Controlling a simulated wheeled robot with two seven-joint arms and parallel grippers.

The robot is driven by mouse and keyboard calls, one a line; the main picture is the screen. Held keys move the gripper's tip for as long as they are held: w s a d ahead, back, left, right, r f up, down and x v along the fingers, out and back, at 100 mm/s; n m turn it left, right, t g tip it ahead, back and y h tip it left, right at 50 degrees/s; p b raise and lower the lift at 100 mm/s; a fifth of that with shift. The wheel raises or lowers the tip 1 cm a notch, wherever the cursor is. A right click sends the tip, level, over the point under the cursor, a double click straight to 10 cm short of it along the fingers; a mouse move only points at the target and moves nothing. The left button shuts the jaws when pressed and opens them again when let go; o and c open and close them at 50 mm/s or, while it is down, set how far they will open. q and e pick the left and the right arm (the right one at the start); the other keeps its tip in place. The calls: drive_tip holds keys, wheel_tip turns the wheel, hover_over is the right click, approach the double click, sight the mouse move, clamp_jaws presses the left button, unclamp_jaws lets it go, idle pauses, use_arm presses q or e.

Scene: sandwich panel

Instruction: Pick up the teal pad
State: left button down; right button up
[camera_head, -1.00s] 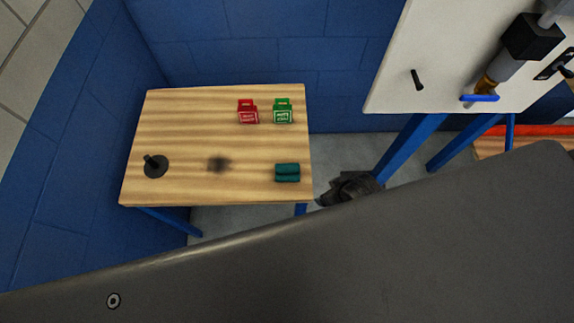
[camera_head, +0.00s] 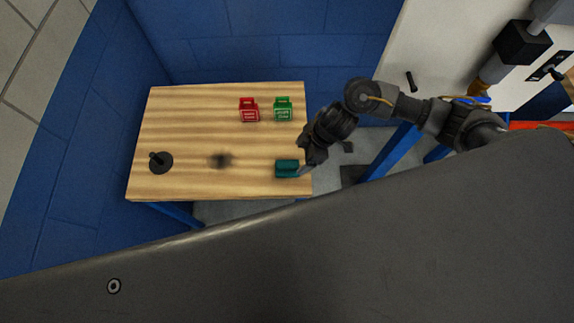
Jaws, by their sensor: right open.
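The teal pad (camera_head: 286,168) lies on the wooden table (camera_head: 190,120) near its front right corner. The gripper is open. It is small in the picture, and I cannot tell whether a finger touches the pad. My left gripper is not in view.
A red box (camera_head: 249,110) and a green box (camera_head: 283,109) stand at the back right of the table. A black round-based object (camera_head: 160,162) stands at the left. A dark smudge (camera_head: 221,160) marks the middle. A white panel (camera_head: 430,45) with pipework is at the right.

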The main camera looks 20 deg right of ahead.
sight(289, 164)
drive_tip(key=x, duration=0.5)
drive_tip(key=shift+f, duration=0.3)
drive_tip(key=shift+w+a+f, duration=0.15)
drive_tip(key=shift+a+f, duration=0.15)
drive_tip(key=shift+f, duration=0.1)
drive_tip(key=x, duration=0.4)
drive_tip(key=shift+w+a+f, duration=0.1)
drive_tip(key=shift+w, duration=0.15)
drive_tip(key=c, duration=1.1)
